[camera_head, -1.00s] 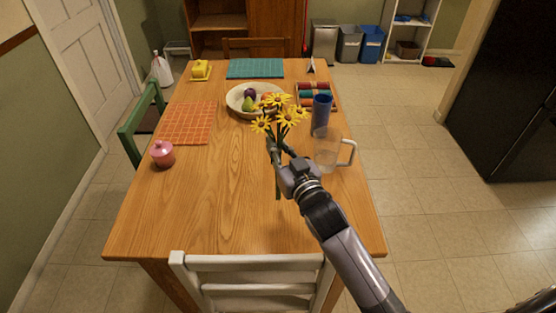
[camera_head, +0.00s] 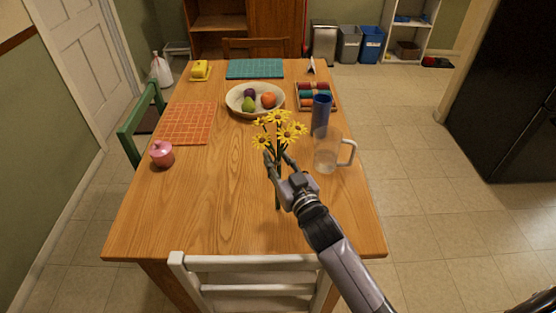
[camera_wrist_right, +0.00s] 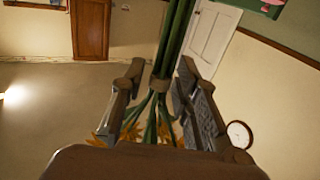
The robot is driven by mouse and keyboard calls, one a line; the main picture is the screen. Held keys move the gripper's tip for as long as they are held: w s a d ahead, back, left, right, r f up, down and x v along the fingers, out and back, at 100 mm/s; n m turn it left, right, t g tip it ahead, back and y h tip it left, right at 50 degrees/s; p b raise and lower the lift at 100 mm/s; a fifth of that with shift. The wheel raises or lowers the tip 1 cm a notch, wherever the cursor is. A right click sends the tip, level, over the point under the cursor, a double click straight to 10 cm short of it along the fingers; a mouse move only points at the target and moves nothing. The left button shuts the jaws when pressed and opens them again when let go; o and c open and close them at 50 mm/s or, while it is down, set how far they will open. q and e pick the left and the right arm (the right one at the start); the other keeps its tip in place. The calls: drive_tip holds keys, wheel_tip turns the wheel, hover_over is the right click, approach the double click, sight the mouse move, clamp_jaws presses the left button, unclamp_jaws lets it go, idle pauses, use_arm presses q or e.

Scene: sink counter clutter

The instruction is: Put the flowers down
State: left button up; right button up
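The bunch of yellow flowers (camera_head: 279,130) is upright over the right-middle of the wooden table (camera_head: 235,190), heads up and green stems down. My right gripper (camera_head: 277,157) is around the stems from the front right. In the right wrist view the stems (camera_wrist_right: 174,40), with a brown tie, pass between the two fingers (camera_wrist_right: 160,80), which stand apart with a gap visible beside the stems. Whether the stem ends touch the table cannot be told. My left gripper is not in view.
A clear pitcher (camera_head: 326,155) and a blue cup (camera_head: 320,117) stand close to the right of the flowers. A fruit bowl (camera_head: 233,106) is behind them. A pink jar (camera_head: 161,154) stands at left, a white chair (camera_head: 250,262) in front. The table's front left is clear.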

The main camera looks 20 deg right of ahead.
drive_tip(key=shift+o, duration=0.4)
drive_tip(key=shift+s, duration=0.15)
drive_tip(key=s+b, duration=0.1)
drive_tip(key=s, duration=0.6)
drive_tip(key=shift+d, duration=0.45)
drive_tip(key=shift+r, duration=0.15)
